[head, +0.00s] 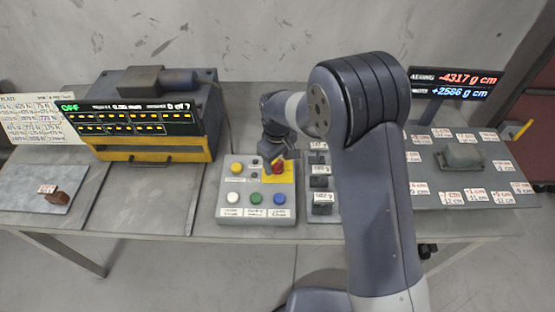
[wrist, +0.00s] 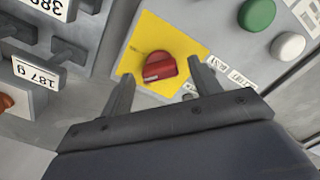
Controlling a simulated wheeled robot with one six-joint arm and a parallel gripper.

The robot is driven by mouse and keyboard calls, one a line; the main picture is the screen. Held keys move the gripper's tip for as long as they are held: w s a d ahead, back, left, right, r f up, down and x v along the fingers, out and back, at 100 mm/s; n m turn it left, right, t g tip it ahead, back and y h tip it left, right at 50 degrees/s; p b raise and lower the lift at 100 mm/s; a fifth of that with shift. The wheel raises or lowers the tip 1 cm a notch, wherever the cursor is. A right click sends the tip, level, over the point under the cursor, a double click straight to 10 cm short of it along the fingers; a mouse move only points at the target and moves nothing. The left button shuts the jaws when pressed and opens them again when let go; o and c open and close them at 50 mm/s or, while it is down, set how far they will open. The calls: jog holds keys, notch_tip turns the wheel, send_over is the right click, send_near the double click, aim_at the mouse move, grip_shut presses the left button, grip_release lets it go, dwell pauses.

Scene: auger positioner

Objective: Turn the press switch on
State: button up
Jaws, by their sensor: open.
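The red rotary switch (head: 278,168) sits on a yellow square plate on the grey control box (head: 227,208). In the wrist view the red switch knob (wrist: 160,67) has a pale mark and lies between and just beyond my two fingertips. My gripper (wrist: 158,75) is open, with one finger on each side of the knob and gaps visible; I cannot tell whether a finger touches it. In the head view my gripper (head: 276,160) is over the switch and partly hides it. The press machine (head: 155,110) at the back left shows a green "OFF" on its display (head: 128,115).
The box also carries a yellow button (head: 236,168) and white, green (head: 255,198) and blue buttons close to the switch. Labelled dark weights (head: 322,196) stand just right of the box. Two small black knobs sit beside the yellow plate. A lit readout (head: 455,84) stands at the right.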

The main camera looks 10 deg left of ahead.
jog(key=shift+f, duration=0.35)
jog(key=shift+c, duration=0.5)
jog(key=c, duration=0.9)
